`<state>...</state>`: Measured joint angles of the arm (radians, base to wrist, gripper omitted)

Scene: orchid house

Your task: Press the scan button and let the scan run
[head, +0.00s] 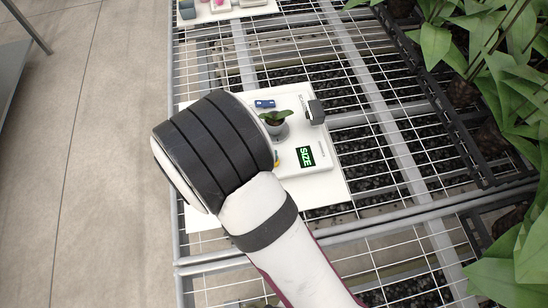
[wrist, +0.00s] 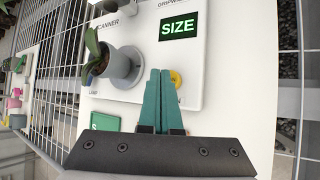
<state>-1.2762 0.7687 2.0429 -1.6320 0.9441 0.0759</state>
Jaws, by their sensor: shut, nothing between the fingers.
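The white scanner panel (head: 318,166) lies on a white sheet on the bench. Its green-lit screen (head: 305,156) reads SIZE; the screen also shows in the wrist view (wrist: 178,26). A yellow button (wrist: 177,79) sits on the panel, partly hidden behind my gripper's fingers; its label is mostly covered. A small potted plant (head: 275,118) stands in a grey round holder (wrist: 124,68) on the panel. My gripper (wrist: 160,72) has its teal fingers shut and empty, their tips beside the button in the picture. I cannot tell whether they touch it. In the head view my wrist hides the fingers.
A dark grey device (head: 316,112) stands at the panel's far right edge, and a blue item (head: 264,104) lies near its far side. A green card (wrist: 104,121) lies left of my fingers. Leafy plants (head: 490,60) fill the right side. Another tray (head: 235,10) is at the far end.

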